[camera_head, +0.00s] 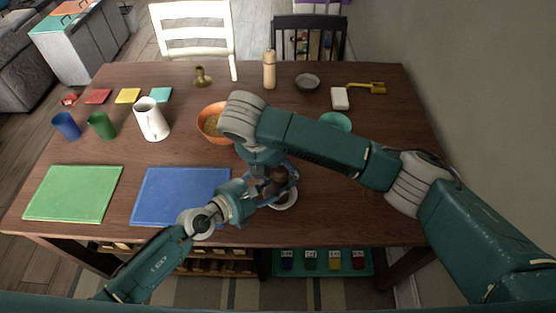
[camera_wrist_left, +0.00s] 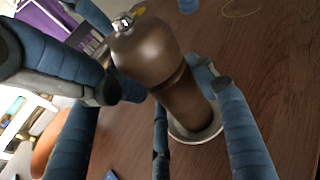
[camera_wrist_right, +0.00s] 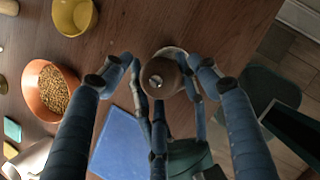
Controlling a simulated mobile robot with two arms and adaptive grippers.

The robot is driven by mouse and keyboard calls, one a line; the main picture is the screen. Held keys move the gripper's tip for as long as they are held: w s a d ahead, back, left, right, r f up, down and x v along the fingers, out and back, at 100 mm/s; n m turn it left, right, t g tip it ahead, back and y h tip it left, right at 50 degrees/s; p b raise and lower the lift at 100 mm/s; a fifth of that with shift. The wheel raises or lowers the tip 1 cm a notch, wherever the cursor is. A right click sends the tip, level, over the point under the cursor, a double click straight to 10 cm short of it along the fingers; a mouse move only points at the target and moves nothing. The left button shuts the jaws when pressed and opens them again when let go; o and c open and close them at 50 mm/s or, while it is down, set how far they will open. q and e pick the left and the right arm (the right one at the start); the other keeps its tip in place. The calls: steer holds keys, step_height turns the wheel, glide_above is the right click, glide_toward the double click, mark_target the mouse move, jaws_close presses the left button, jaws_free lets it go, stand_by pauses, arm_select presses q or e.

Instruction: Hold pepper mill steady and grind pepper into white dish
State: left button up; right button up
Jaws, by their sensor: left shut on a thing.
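The dark brown pepper mill (camera_head: 279,176) is over the white dish (camera_head: 287,203) at the table's near middle. The left wrist view shows its rounded head with a silver knob (camera_wrist_left: 150,52) and the dish's pale rim (camera_wrist_left: 212,132) around its lower end; I cannot tell whether it touches the dish. My left gripper (camera_head: 262,192) is shut on the mill's body. My right gripper (camera_wrist_right: 160,68) is at the mill's head from above, its fingers open on either side with a visible gap. In the head view, my right arm partly hides the mill.
A blue mat (camera_head: 178,190) and green mat (camera_head: 72,193) lie left. A white pitcher (camera_head: 151,120), light wooden mill (camera_head: 269,72) and teal bowl (camera_head: 335,121) stand farther back.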

steer(key=v, duration=1.2)
steer(key=shift+d+f, duration=0.1)
steer(key=w+d+m+g+y, duration=0.4)
steer(key=d+m+y, duration=0.35)
steer(key=m, duration=0.35)
steer(key=x, duration=1.1)
steer(key=shift+w+d+f, duration=0.2)
steer(key=shift+w+f, duration=0.1)
steer(key=shift+f, duration=0.1)
steer(key=shift+s+a, duration=0.1)
steer(key=c, duration=1.1)
